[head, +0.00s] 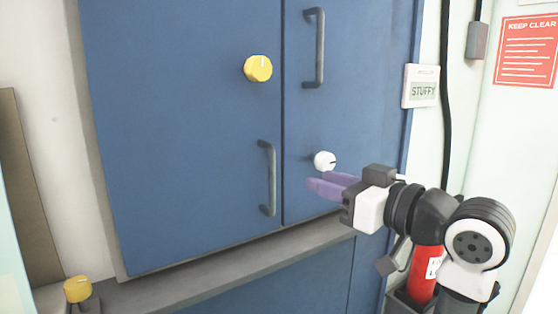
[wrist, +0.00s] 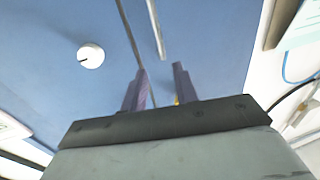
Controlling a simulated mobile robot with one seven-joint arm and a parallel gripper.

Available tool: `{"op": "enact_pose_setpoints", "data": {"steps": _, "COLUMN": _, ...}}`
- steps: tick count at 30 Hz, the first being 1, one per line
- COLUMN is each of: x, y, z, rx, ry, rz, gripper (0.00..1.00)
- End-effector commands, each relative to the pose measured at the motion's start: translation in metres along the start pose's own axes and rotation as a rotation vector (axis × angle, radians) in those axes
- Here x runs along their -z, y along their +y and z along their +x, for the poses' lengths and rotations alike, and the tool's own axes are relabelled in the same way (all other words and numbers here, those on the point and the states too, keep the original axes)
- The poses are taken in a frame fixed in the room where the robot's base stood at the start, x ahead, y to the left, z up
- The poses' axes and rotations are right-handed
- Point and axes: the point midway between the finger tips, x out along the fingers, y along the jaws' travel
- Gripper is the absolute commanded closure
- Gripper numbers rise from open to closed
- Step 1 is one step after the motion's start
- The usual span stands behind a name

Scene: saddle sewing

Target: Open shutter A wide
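Two blue shutter panels stand side by side, a left panel (head: 180,130) and a right panel (head: 355,110). I see no letter on either, so I cannot tell which is shutter A. The left panel has a grey bar handle (head: 267,178) low by the seam and a yellow knob (head: 258,68). The right panel has a grey bar handle (head: 314,47) high up and a white knob (head: 324,161), also in the wrist view (wrist: 91,55). My gripper (head: 318,181) is just below the white knob. Its purple fingers (wrist: 160,69) are apart, with no handle between them.
A grey ledge (head: 220,272) runs below the panels, with another yellow knob (head: 78,289) at its left end. A red cylinder (head: 424,272) stands below my arm.

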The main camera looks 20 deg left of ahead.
Motion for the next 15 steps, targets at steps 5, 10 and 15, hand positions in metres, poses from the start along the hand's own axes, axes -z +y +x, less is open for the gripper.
{"op": "enact_pose_setpoints", "data": {"steps": 5, "x": 0.002, "y": -0.001, "z": 0.030, "rx": 0.005, "ry": -0.001, "rz": 0.003, "gripper": 0.71}}
{"op": "enact_pose_setpoints", "data": {"steps": 10, "x": 0.003, "y": -0.001, "z": 0.069, "rx": 0.005, "ry": -0.001, "rz": 0.004, "gripper": 0.71}}
{"op": "enact_pose_setpoints", "data": {"steps": 15, "x": 0.002, "y": -0.001, "z": 0.102, "rx": 0.004, "ry": 0.000, "rz": 0.003, "gripper": 0.71}}
